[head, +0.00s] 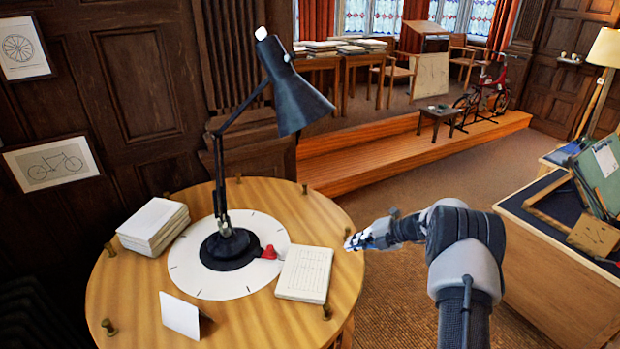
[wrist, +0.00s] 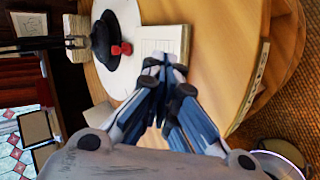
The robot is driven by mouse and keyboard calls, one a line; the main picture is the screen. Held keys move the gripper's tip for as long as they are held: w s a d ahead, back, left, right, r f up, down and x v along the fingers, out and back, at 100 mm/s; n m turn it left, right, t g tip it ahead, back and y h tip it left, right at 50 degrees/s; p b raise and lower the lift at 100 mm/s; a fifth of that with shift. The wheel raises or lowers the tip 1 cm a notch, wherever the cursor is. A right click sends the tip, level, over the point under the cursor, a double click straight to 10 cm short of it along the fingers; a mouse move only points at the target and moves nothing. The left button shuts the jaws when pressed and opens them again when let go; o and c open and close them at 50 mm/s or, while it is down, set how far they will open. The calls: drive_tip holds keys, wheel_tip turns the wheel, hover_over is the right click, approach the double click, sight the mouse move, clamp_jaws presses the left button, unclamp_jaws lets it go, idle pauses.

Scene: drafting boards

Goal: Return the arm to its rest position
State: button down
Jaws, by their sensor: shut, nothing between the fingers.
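My gripper (head: 352,243) is at the right edge of the round wooden table (head: 240,320) in the head view, pointing left over its rim. In the wrist view its fingers (wrist: 165,62) come together at the tips, shut and empty. They point toward the open notebook or pad (head: 304,274), which also shows in the wrist view (wrist: 172,38). I cannot tell whether the tips touch anything. My arm reaches in from the lower right of the head view.
A black desk lamp (head: 229,247) stands on a white disc, with a small red object (head: 269,252) by its base. A paper stack (head: 153,225), a white folded card (head: 180,315) and brass pegs are on the table. A drafting desk (head: 545,225) stands right. Carpet between is clear.

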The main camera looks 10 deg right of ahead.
drive_tip(key=s+a+r+n+g+h+b, duration=0.2)
drive_tip(key=s+a+r+n+b, duration=0.2)
drive_tip(key=s+a+r+n, duration=0.5)
drive_tip(key=s+a+r+n+g+h+b, duration=0.1)
drive_tip(key=s+a+r+n+b, duration=0.3)
drive_tip(key=s+r+n, duration=0.75)
drive_tip(key=s+f+n+h+b, duration=0.2)
drive_tip(key=s+f+n, duration=0.2)
drive_tip(key=s+n, duration=0.7)
drive_tip(key=s+a+f+n+t+h+b, duration=0.1)
drive_tip(key=s+f+n+h+b, duration=0.2)
drive_tip(key=s+n, duration=0.9)
drive_tip(key=shift+s+f, duration=0.3)
drive_tip(key=shift+f, duration=0.6)
